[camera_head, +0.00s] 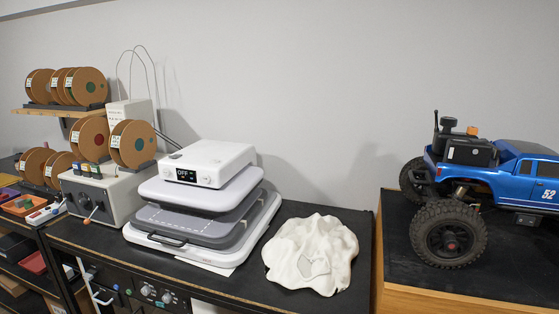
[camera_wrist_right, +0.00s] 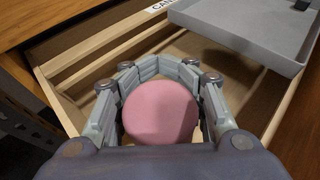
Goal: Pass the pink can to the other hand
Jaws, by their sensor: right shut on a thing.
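The pink can (camera_wrist_right: 160,112) shows its round pink top in the right wrist view. My right gripper (camera_wrist_right: 158,75) is shut around it, with grey jointed fingers on both sides and behind it. The can's lower part is hidden by the fingers and the palm. Below it is an open wooden drawer or box (camera_wrist_right: 75,58); I cannot tell whether the can touches its bottom. My left gripper is in neither view, and the head view shows neither the can nor my arms.
A grey tray (camera_wrist_right: 240,30) lies over the drawer's far right. In the head view, a heat press (camera_head: 205,195) and a white crumpled cloth (camera_head: 310,252) rest on a black bench. A blue RC crawler (camera_head: 480,180) stands on a cabinet at right. Spools (camera_head: 80,87) fill the left.

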